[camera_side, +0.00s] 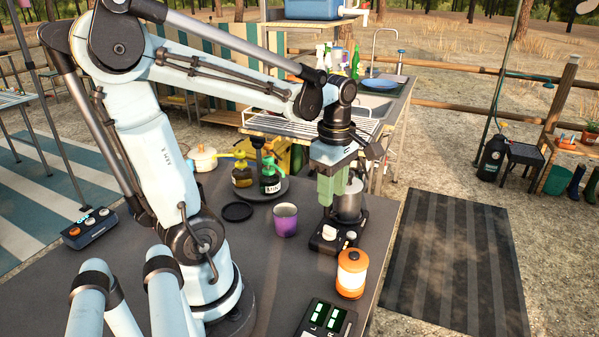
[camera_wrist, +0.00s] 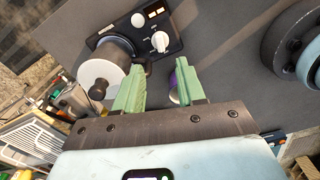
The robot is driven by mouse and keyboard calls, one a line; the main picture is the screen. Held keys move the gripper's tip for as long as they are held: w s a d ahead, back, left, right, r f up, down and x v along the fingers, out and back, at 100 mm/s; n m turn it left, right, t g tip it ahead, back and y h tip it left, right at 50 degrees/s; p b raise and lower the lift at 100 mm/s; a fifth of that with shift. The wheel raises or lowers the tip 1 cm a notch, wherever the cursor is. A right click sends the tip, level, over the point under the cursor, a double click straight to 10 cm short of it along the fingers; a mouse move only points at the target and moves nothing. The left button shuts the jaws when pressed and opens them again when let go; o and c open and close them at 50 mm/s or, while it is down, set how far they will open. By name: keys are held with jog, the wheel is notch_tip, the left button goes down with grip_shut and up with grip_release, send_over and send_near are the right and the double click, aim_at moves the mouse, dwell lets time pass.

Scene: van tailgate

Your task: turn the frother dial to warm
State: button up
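The frother (camera_side: 322,246) is a black base on the dark tabletop with a metal jug (camera_side: 349,205) on its back part. Its white dial (camera_side: 329,232) is on the front; in the wrist view the dial (camera_wrist: 160,41) is near the top centre with small marks around it, too small to read. My gripper (camera_side: 331,190) has green fingers pointing down, above and behind the dial, in front of the jug in the side view. In the wrist view my gripper (camera_wrist: 160,88) is open and empty, its fingers apart and clear of the dial.
A purple cup (camera_side: 285,220) stands left of the frother, partly behind a finger in the wrist view. An orange lantern (camera_side: 351,272) stands close in front. A tray (camera_side: 262,196) with bottles and a black disc (camera_side: 237,211) lie further left. A display box (camera_side: 326,320) sits at the front.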

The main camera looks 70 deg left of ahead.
aim_at(330, 228)
jog(key=shift+f, duration=4.45)
grip_shut()
